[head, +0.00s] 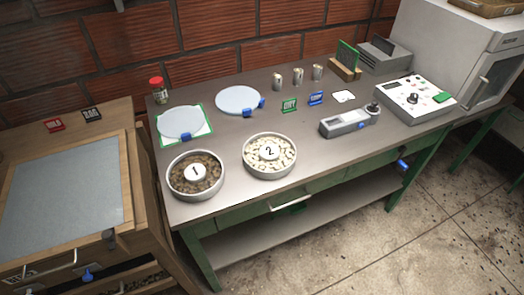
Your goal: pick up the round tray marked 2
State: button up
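The round tray marked 2 (270,171) stands near the front edge of the dark work table. It has a pale metal rim, is filled with cream-coloured beans, and has a white disc with the number 2 in its middle. A similar round tray marked 1 (195,189), filled with brown beans, stands to its left, a small gap apart. My gripper does not show in the head view, so its state is hidden.
Two round pale plates with blue clips (180,122) (239,100) lie behind the trays. A grey handheld device (349,122) lies to the right. A red-lidded jar (158,90) stands at back left. Clear tabletop (315,160) lies right of tray 2. A wooden bench (68,200) adjoins at left.

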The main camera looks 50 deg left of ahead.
aim_at(267, 156)
jog(key=i+u, duration=0.2)
jog(key=u, duration=0.3)
jog(key=i+u, duration=0.15)
jog(key=u, duration=0.35)
jog(key=i+u, duration=0.2)
jog(key=u, duration=0.25)
jog(key=i+j+u, duration=0.1)
jog(key=i+u, duration=0.25)
jog(key=i+j+u, duration=0.1)
jog(key=u, duration=0.25)
jog(key=i+u, duration=0.35)
jog(key=k+l, duration=0.05)
jog(key=k, duration=0.05)
